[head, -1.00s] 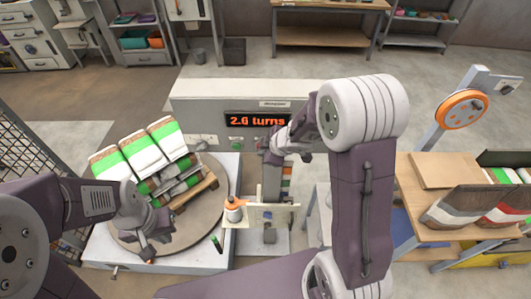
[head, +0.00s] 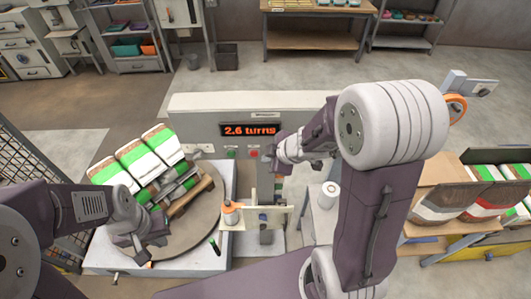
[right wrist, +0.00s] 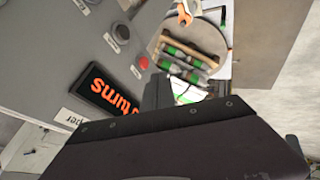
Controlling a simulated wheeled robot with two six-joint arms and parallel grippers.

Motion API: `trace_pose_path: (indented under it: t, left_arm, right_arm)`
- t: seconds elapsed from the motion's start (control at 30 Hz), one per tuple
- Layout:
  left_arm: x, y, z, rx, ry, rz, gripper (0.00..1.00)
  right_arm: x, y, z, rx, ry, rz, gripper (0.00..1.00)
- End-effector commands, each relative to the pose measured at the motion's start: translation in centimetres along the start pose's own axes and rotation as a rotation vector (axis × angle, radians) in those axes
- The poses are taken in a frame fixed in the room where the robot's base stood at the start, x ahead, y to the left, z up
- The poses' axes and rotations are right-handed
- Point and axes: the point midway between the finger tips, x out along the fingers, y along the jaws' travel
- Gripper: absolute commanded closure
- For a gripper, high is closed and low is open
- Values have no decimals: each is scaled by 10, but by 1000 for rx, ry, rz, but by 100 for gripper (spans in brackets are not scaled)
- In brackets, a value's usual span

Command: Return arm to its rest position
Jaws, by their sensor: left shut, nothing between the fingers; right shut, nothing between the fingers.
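My right gripper (head: 282,160) is shut and empty. It is in front of the grey control box (head: 190,106), close to its buttons, with the arm folded up and bent at the elbow. The right wrist view shows the box's face, its red button (right wrist: 143,63) and the display (right wrist: 120,95), with the dark gripper body across the bottom. My left gripper (head: 143,245) is shut and empty over the round turntable (head: 207,222), beside the pallet with its stack of green and white bags (head: 150,155).
The display reads "2.6 turns". A table with bags (head: 480,205) stands at the right. A mesh fence (head: 40,200) is at the left.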

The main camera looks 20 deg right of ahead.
Motion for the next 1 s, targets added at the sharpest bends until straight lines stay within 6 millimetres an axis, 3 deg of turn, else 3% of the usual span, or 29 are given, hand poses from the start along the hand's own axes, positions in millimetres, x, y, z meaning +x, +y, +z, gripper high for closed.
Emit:
trace_pose_path:
  t: [0.23,0.37,0.43,0.57,0.73,0.9,1.0]
  left_arm:
    - [5,0,0,0,0,0,100]
    - [46,-1,4,0,0,0,100]
    - [74,-1,8,0,0,0,100]
    - [98,-2,10,0,0,0,100]
    - [110,-2,11,0,0,0,100]
    - [105,-2,11,0,1,0,100]
    - [105,-2,11,0,1,0,100]
  right_arm:
    - [5,-3,1,-3,2,-1,100]
    - [32,-21,1,-27,29,10,100]
    - [48,-28,9,97,13,60,100]
    - [55,-40,50,422,-125,133,100]
    - [46,-100,100,877,-363,87,100]
    - [28,-156,108,1149,-528,-41,100]
    - [23,-169,108,1178,-569,-81,100]
